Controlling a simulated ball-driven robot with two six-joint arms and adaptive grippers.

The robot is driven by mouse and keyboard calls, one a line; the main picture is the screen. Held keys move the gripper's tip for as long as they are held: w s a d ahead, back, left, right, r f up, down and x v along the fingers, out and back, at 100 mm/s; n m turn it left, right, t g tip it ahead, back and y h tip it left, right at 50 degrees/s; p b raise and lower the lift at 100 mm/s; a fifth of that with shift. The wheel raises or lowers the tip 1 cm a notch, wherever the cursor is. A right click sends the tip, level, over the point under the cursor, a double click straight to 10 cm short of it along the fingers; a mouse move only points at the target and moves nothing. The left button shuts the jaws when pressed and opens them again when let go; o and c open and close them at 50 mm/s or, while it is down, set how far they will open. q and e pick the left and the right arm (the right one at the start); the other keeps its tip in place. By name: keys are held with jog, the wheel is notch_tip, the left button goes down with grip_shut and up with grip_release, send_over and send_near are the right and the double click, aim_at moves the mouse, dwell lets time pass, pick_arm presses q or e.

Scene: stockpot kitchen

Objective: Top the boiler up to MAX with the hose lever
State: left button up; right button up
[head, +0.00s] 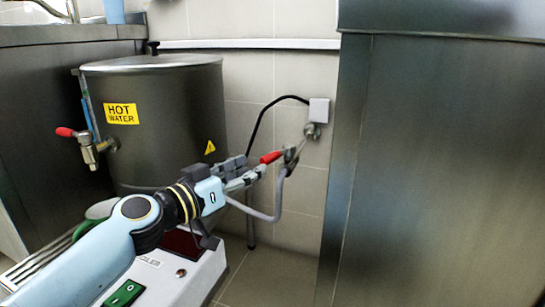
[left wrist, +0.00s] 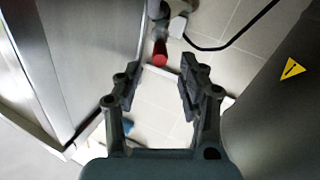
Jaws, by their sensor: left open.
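The boiler (head: 165,105) is a large dark metal pot with a lid and a yellow HOT WATER label. A sight tube (head: 88,108) runs up its left side, but its water level is too small to read. The red hose lever (head: 270,157) sits on a wall valve (head: 290,155) with a grey hose (head: 262,217) hanging from it. My left gripper (head: 256,174) is open just in front of the lever. In the left wrist view, the red lever end (left wrist: 160,52) lies beyond and between the open fingertips (left wrist: 163,76), apparently not gripped. My right gripper is out of view.
A tap with a red handle (head: 66,132) juts from the boiler's left. A black cable runs to a white wall box (head: 319,110). A steel cabinet (head: 440,170) closes off the right side. Tiled floor (head: 270,275) is clear below the hose.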

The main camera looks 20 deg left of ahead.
aim_at(269, 159)
pick_arm(q)
jog(key=x, duration=0.6)
jog(key=shift+w+d, duration=0.15)
jog(key=shift+w, duration=0.2)
jog(key=shift+c, duration=0.3)
grip_shut()
